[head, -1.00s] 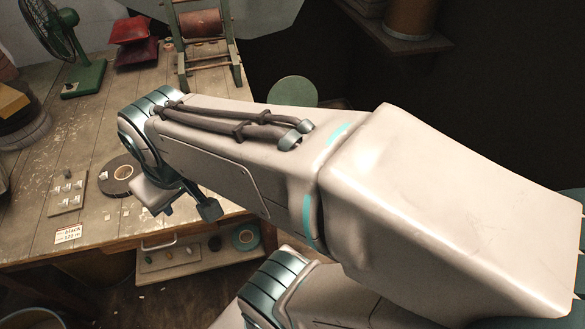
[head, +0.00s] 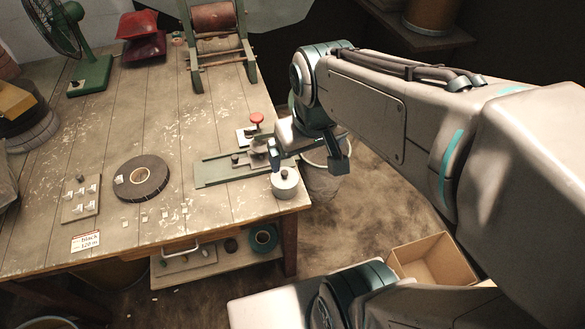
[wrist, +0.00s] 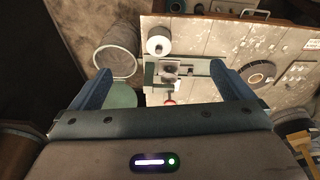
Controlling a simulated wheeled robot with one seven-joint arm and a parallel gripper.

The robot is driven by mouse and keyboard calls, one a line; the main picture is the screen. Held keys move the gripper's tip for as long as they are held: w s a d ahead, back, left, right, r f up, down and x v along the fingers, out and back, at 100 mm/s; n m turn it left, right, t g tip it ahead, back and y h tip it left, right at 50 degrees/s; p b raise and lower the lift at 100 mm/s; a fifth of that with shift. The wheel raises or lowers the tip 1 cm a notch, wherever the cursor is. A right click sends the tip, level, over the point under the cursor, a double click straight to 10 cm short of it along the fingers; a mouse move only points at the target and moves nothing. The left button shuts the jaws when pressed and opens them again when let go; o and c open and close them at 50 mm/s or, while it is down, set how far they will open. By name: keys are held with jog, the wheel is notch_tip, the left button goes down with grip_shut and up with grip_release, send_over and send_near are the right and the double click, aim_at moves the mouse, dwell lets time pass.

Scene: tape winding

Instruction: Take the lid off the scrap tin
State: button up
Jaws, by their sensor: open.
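The scrap tin (head: 285,189) is a small pale metal pot at the table's front right corner. Its lid (head: 284,177) has a small dark knob and sits on top. The tin also shows in the wrist view (wrist: 159,47), beyond the fingers and near the top middle. My gripper (head: 308,156) is open and empty, above and behind the tin at the table's right edge. In the wrist view my gripper (wrist: 163,88) has its fingers wide apart with nothing between them. It is apart from the lid.
A green-grey splicing base (head: 222,171) with a red knob (head: 257,118) lies beside the tin. A dark tape reel (head: 142,178) lies to its left. A bin (head: 322,182) stands off the table's right edge. A cardboard box (head: 433,262) is on the floor.

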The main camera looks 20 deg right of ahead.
jog(key=w+f+n+g+b, duration=0.2)
jog(key=w+f+n, duration=0.25)
jog(key=w, duration=0.55)
jog(key=n+g+h, duration=0.1)
jog(key=n+g, duration=0.1)
jog(key=n, duration=0.1)
send_over(284, 172)
jog(key=f, duration=1.9)
jog(key=shift+s+a+f, duration=0.1)
jog(key=shift+a+f, duration=0.05)
jog(key=shift+a, duration=0.15)
jog(key=shift+d+f+p, duration=0.2)
jog(key=shift+f+p, duration=0.3)
jog(key=shift+f, duration=0.8)
jog(key=shift+d+f+p, duration=0.2)
jog(key=shift+f+p, duration=0.25)
jog(key=shift+f, duration=0.85)
jog(key=shift+c, duration=0.3)
jog(key=c, duration=1)
